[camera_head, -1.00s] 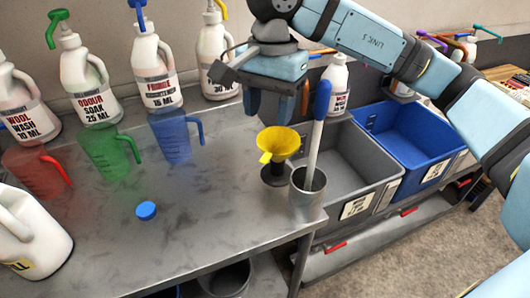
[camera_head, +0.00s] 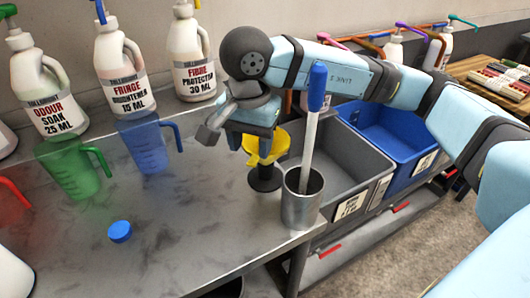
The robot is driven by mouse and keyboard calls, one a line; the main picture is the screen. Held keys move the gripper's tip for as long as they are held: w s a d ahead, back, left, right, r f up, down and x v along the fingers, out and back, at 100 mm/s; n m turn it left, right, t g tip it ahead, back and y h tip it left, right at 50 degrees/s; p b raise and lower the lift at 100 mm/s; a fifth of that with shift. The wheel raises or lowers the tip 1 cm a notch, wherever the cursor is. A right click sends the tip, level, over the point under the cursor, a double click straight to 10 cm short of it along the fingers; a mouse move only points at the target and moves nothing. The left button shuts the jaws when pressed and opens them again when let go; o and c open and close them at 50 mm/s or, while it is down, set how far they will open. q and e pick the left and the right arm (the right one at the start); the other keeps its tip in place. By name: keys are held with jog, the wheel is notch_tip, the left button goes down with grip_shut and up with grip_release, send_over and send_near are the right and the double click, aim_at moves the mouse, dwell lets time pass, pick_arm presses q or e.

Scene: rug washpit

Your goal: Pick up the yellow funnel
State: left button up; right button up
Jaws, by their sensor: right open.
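The yellow funnel (camera_head: 281,143) sits on a small black stand (camera_head: 266,180) near the worktop's right edge. My right gripper (camera_head: 250,146) is open, pointing down at the funnel, and hides part of its upper left side. Its fingers overlap the funnel in the picture; I cannot tell whether they touch it. My left gripper is not in view.
A metal cup (camera_head: 301,206) with a blue-handled tool (camera_head: 313,115) stands close at the funnel's right. Green (camera_head: 72,168) and blue (camera_head: 145,144) jugs, a blue cap (camera_head: 120,231) and several bottles stand left. Grey (camera_head: 345,174) and blue (camera_head: 392,140) bins lie right. The worktop's front is clear.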

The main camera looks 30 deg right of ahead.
aim_at(253, 160)
jog(key=f, duration=0.5)
jog(key=shift+s+d, duration=0.1)
jog(key=shift+d, duration=0.15)
jog(key=shift+r, duration=0.1)
grip_shut()
jog(key=shift+r, duration=0.1)
